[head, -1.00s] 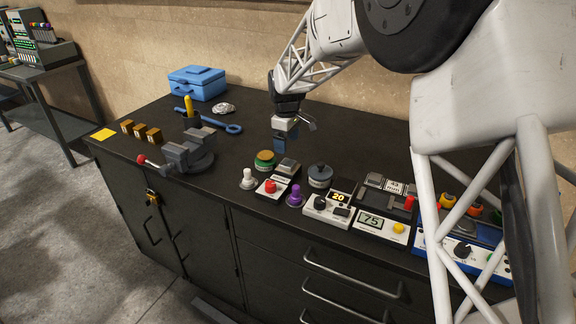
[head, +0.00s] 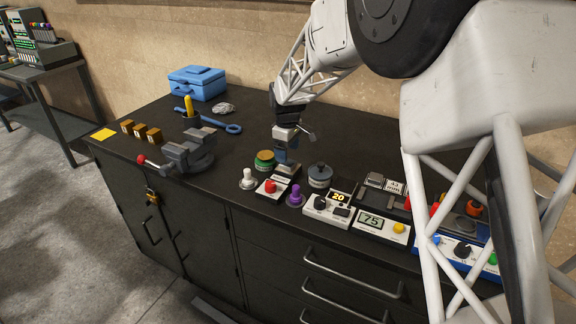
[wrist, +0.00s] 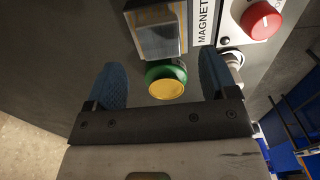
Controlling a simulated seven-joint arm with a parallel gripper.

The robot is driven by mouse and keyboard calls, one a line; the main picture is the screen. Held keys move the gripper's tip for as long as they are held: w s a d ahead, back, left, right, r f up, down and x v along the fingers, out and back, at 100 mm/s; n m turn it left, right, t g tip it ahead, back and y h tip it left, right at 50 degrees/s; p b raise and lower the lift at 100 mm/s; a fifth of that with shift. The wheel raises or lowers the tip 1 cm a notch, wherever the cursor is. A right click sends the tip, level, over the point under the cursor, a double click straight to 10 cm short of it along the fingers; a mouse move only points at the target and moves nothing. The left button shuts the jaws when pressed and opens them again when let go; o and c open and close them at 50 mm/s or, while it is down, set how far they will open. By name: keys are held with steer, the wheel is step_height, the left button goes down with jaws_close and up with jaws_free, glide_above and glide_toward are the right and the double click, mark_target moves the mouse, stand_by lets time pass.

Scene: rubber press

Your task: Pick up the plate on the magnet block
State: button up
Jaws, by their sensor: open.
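The magnet block (head: 290,168) sits on the black bench beside the red-knobbed control. In the wrist view a grey plate (wrist: 157,42) shows at the top centre, by the panel lettered "MAGNET". My gripper (head: 283,157) points down just above and behind the block, partly hiding it and the plate in the head view. In the wrist view its blue fingers (wrist: 163,78) are open and apart, with nothing held. The plate lies past the fingertips in that view.
A green round thing with a yellow top (head: 265,156) stands close left of my gripper; it also appears between the fingers in the wrist view (wrist: 166,82). A red knob (head: 270,186), purple knob (head: 296,194) and grey round weight (head: 320,172) are nearby. A vise (head: 188,152) stands left.

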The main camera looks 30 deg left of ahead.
mark_target(288, 165)
steer(key=shift+d+f, duration=0.1)
steer(key=shift+f, duration=2.1)
steer(key=c, duration=1.2)
